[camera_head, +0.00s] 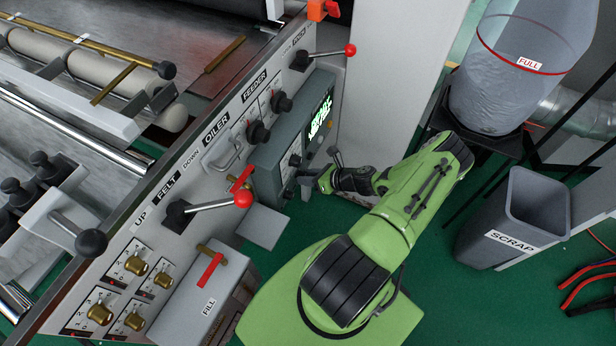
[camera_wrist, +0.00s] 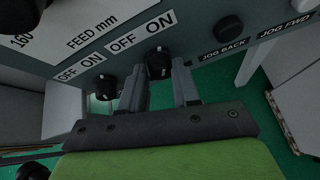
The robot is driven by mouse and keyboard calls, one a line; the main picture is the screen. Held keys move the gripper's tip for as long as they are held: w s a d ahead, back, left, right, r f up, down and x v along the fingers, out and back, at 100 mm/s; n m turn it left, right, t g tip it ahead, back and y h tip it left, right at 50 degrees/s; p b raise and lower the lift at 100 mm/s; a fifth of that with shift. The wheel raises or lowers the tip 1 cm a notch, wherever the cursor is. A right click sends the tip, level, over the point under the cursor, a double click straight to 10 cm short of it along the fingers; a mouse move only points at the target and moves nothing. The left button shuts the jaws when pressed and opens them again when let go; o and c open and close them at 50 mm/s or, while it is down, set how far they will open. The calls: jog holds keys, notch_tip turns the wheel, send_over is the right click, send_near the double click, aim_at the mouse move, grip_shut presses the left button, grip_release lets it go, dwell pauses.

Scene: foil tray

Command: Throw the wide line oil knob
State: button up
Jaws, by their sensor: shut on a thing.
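Two black knobs sit on the dark panel in the wrist view, each with an OFF and ON label. One is the left knob (camera_wrist: 106,86); the other is the right knob (camera_wrist: 158,63). My gripper (camera_wrist: 160,75) has one finger on each side of the right knob and is shut on it. The left knob is just outside my left finger. No wide line lettering is readable, so I cannot tell which knob bears that name. In the head view my gripper (camera_head: 307,179) is at the face of the grey control box (camera_head: 272,158), and its fingertips are hardly visible.
A red-tipped lever (camera_head: 242,199) and the FILL box (camera_head: 207,303) stand left of my arm. JOG BACK and JOG FWD buttons (camera_wrist: 228,29) are right of the knobs. The SCRAP bin (camera_head: 515,225) stands right.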

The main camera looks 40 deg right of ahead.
dwell(0.4)
jog(key=o, duration=1)
jog(key=shift+o, duration=0.2)
jog(key=p+v, duration=0.2)
jog(key=v, duration=1.3)
jog(key=shift+s+d+r, duration=0.2)
jog(key=shift+s+d, duration=0.05)
jog(key=shift+d, duration=0.05)
